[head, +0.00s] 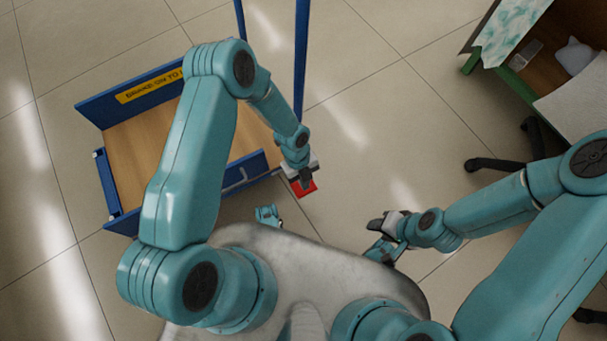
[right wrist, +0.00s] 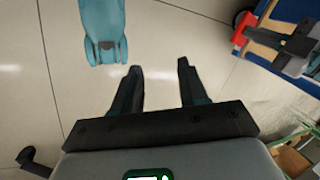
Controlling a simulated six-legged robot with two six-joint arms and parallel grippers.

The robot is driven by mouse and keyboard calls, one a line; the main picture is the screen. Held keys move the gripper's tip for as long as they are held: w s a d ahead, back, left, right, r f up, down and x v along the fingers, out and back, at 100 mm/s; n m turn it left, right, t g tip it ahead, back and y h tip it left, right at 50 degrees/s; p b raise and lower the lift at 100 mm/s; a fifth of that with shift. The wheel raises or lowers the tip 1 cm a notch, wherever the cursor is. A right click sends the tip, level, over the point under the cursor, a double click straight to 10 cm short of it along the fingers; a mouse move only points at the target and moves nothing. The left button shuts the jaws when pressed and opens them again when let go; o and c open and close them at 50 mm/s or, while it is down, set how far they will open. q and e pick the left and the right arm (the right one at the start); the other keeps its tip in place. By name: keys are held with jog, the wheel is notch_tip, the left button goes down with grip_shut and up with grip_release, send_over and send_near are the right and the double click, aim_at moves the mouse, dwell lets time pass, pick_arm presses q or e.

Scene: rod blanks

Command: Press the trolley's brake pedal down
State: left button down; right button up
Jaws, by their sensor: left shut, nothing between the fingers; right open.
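The trolley (head: 132,150) has a wooden deck and blue sides, with a yellow label on its far side. Its red brake pedal (head: 304,188) sticks out at the near right corner. My left gripper (head: 304,178) is shut, with nothing between its fingers, at the pedal and overlapping it in the head view. I cannot tell whether it touches the pedal. The red pedal also shows in the right wrist view (right wrist: 242,27), with my left gripper (right wrist: 301,42) beside it. My right gripper (right wrist: 160,85) is open and empty over the floor, away from the trolley.
Blue uprights (head: 300,60) rise from the trolley's right end. A table (head: 545,65) with a cloth and small items stands at the upper right. A dark chair base (head: 500,163) is below it. The tiled floor between trolley and chair is clear.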

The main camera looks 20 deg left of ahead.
pick_arm(q)
jog(key=b+x, duration=0.2)
jog(key=x, duration=0.2)
jog(key=shift+s+d, duration=0.1)
jog(key=shift+s, duration=0.1)
jog(key=shift+d+f+b, duration=0.1)
jog(key=shift+f+b, duration=0.5)
jog(key=shift+b, duration=0.1)
jog(key=shift+f+b, duration=0.35)
jog(key=shift+f, duration=0.15)
pick_arm(e)
jog(key=shift+t, duration=0.3)
jog(key=shift+w+d+f, duration=0.2)
jog(key=shift+f, duration=0.5)
jog(key=shift+w+d+f, duration=0.15)
jog(key=shift+d+f, duration=0.1)
jog(key=shift+f, duration=0.4)
jog(key=shift+w+d+f, duration=0.2)
jog(key=shift+f, duration=0.5)
pick_arm(q)
jog(key=shift+f, duration=0.15)
